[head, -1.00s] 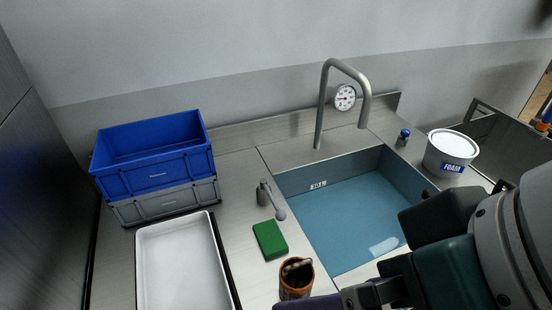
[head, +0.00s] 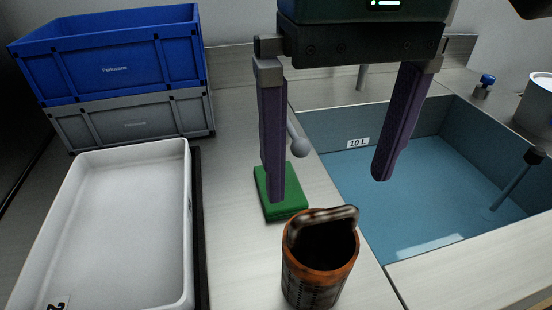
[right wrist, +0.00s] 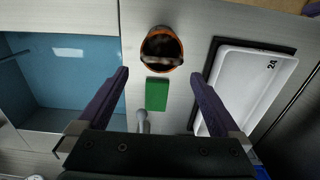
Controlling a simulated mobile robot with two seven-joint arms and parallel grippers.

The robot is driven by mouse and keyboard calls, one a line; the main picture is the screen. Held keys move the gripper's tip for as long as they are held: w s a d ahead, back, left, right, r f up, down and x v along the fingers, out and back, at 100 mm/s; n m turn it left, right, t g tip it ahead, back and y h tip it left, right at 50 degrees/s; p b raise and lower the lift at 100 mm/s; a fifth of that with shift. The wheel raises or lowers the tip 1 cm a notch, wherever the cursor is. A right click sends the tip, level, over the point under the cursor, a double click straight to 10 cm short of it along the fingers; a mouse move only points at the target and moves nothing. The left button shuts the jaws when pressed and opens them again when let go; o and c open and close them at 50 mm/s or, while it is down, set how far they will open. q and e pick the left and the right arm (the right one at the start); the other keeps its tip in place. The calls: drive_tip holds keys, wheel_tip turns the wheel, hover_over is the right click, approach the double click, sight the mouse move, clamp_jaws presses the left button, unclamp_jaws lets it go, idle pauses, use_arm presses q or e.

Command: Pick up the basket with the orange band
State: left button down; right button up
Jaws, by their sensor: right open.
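The basket with the orange band (head: 316,284) is a small dark mesh cup with an orange rim. It stands on the counter between the white tray and the sink, and a dark looped handle crosses its mouth. It also shows in the right wrist view (right wrist: 161,60). My right gripper (head: 328,188) is open and empty, its two purple fingers wide apart and pointing down. In the head view it appears above and behind the basket. In the right wrist view (right wrist: 160,73) the basket lies beyond the fingertips, roughly centred between them, not touched. My left gripper is not in view.
A green sponge (head: 279,193) lies just behind the basket. A white tray (head: 118,235) is left, with stacked blue (head: 120,68) and grey (head: 135,122) crates behind it. The water-filled sink (head: 440,190) is right. A small grey spout (head: 297,143) stands near the sponge.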

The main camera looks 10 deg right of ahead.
sight(325, 220)
drive_tip(key=f, duration=0.8)
drive_tip(key=shift+s+a+f, duration=0.1)
drive_tip(key=shift+s+f, duration=0.15)
drive_tip(key=shift+s, duration=0.15)
drive_tip(key=shift+c, duration=0.2)
drive_tip(key=c, duration=1)
drive_tip(key=shift+r, duration=0.15)
